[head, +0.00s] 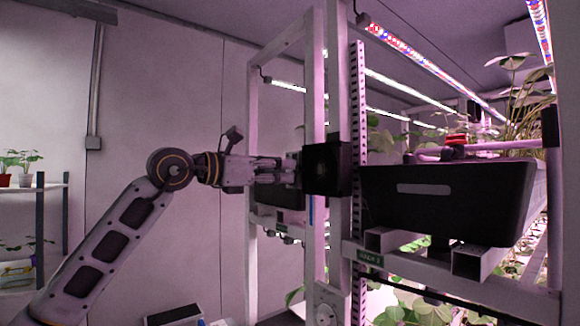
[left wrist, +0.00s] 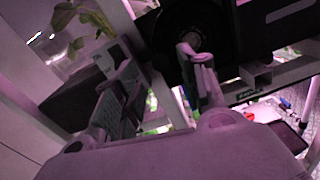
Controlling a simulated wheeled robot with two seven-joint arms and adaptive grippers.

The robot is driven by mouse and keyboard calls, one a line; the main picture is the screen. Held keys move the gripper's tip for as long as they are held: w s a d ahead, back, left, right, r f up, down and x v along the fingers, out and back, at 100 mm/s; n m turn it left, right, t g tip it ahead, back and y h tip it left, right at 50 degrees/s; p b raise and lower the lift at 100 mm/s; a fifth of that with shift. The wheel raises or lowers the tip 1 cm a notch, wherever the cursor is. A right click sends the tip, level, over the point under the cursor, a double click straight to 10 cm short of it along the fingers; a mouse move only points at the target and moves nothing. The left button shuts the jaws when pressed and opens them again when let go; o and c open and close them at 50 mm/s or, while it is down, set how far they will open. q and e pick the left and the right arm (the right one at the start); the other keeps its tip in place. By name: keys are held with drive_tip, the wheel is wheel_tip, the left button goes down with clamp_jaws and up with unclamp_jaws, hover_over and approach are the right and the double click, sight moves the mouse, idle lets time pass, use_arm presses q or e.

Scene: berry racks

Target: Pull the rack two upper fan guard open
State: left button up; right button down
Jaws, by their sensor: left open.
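The rack two upper fan guard (head: 326,169) is a black square box on the white rack post, left of the black planter, with a round fan face. In the left wrist view the round black fan (left wrist: 200,35) shows close beyond the fingers. My left gripper (head: 290,172) reaches in level from the left, with its fingertips close to the guard's left side. Its fingers are apart in the left wrist view (left wrist: 160,85), one finger in front of the fan. I cannot tell whether they touch the guard. My right gripper is not in view.
A black planter (head: 445,205) sits on the rack's white beam, which bears a green label (head: 370,258). White posts (head: 316,120) stand beside the gripper. Grow lights (head: 430,65) run overhead. A shelf with potted plants (head: 30,188) stands far left.

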sight(296, 170)
use_arm(q)
drive_tip(key=shift+p+x, duration=0.4)
drive_tip(key=shift+x, duration=1.4)
drive_tip(key=shift+c, duration=0.2)
clamp_jaws()
